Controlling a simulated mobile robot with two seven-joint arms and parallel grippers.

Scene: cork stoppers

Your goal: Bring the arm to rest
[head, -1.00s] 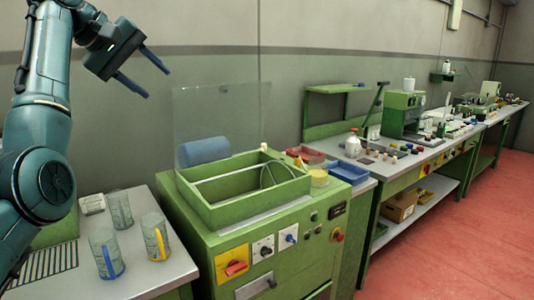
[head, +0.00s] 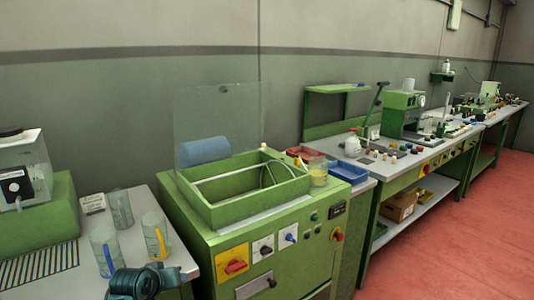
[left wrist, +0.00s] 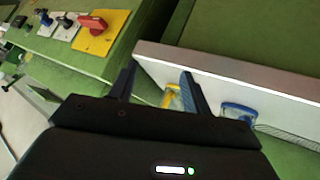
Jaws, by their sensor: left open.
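My left arm shows only as a teal link at the bottom of the head view, in front of the grey table's (head: 100,262) front edge. My left gripper (left wrist: 158,80) is in the left wrist view, its two fingers apart with nothing held between them. My right gripper is in neither view.
A long workbench (head: 430,150) runs right. The red floor (head: 460,235) is clear.

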